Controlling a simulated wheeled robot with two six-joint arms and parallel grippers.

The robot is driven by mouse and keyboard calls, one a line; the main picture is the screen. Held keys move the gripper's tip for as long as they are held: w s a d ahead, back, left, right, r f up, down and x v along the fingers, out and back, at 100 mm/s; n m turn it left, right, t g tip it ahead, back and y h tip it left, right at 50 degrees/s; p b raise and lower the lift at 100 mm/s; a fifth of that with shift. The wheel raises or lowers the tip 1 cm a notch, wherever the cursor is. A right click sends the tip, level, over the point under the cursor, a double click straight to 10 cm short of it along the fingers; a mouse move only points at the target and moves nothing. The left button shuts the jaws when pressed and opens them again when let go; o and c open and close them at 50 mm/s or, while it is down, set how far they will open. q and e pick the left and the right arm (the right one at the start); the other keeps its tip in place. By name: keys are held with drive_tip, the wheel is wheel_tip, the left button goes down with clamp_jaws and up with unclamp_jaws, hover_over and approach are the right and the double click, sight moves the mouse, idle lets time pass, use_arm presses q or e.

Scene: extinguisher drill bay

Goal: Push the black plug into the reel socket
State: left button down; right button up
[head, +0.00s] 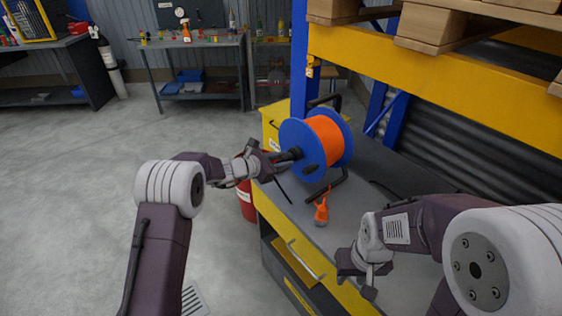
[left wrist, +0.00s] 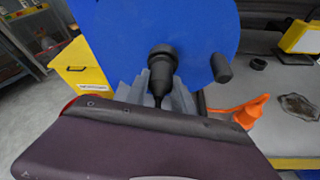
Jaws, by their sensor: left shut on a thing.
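The cable reel has a blue disc (head: 300,145) and an orange drum (head: 327,138), and stands on the workbench. My left gripper (head: 283,157) is shut on the black plug (left wrist: 161,78) at the near face of the disc. In the left wrist view the plug lies between the grey fingers (left wrist: 158,92) and points at a round black fitting (left wrist: 162,52) on the disc, which looks like the reel socket. The two overlap in view, so I cannot tell how deep the plug sits. My right gripper (head: 361,276) appears open and empty, low over the bench front.
A black crank knob (left wrist: 222,68) sticks out of the disc beside the socket. An orange object (head: 321,209) lies on the bench (head: 299,212) near the reel. A yellow box (head: 272,126) stands behind it. A red cylinder (head: 247,203) stands on the floor left of the bench.

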use_arm(q)
drive_tip(key=shift+w+d+r, duration=0.1)
drive_tip(key=shift+d, duration=0.1)
idle(0.7)
drive_tip(key=c, duration=1.1)
unclamp_jaws()
drive_tip(key=shift+o, duration=0.5)
drive_tip(key=shift+w+d, duration=0.1)
drive_tip(key=shift+b+v, duration=0.65)
drive_tip(key=shift+v, duration=3.9)
